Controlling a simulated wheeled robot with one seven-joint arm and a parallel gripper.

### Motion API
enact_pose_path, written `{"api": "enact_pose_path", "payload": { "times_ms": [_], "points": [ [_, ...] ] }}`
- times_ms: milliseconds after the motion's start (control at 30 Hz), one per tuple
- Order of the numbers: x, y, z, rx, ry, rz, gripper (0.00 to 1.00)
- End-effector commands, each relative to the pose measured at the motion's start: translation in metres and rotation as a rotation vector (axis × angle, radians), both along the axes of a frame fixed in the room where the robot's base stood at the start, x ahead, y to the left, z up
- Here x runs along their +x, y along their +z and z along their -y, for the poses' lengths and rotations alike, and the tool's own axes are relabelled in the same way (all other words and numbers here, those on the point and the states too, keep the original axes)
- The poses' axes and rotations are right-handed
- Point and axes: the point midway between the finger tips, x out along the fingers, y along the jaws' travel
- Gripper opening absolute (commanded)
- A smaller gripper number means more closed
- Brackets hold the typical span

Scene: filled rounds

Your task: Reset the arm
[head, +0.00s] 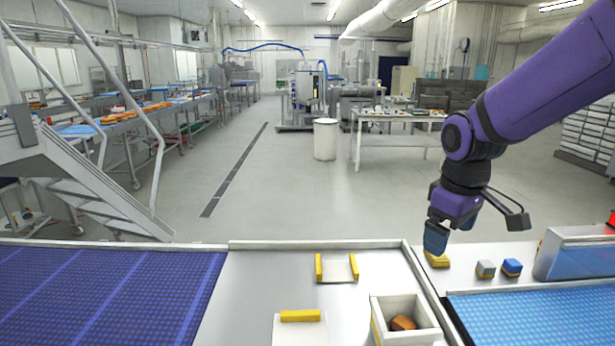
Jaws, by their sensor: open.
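My purple arm reaches in from the upper right of the head view. My gripper (452,233) points down, open, with nothing seen between its fingers. It is above the steel worktop, just over or behind a small yellow block (437,260); the exact gap is hard to tell. One blue fingertip shows clearly, and the other is partly hidden by the wrist.
A grey block (485,268) and a blue block (511,267) sit right of the yellow one. A white box (433,335) holds a brown item (403,323). A yellow-sided holder (319,268) stands mid-table. Blue mats (110,295) flank the worktop. A machine (575,254) stands at right.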

Motion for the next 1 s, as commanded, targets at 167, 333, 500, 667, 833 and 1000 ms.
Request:
{"api": "enact_pose_path", "payload": {
  "times_ms": [167, 333, 500, 667, 833, 1000],
  "points": [
    [-0.032, 0.031, 0.010, 0.007, -0.116, 0.074, 0.95],
    [-0.064, 0.053, 0.019, 0.029, -0.225, 0.140, 0.95],
    [-0.097, 0.071, 0.027, 0.066, -0.335, 0.203, 0.95],
    [-0.128, 0.083, 0.034, 0.114, -0.432, 0.262, 0.95],
    [-0.157, 0.090, 0.040, 0.167, -0.523, 0.310, 0.95],
    [-0.174, 0.092, 0.044, 0.206, -0.577, 0.338, 0.95]
  ]
}}
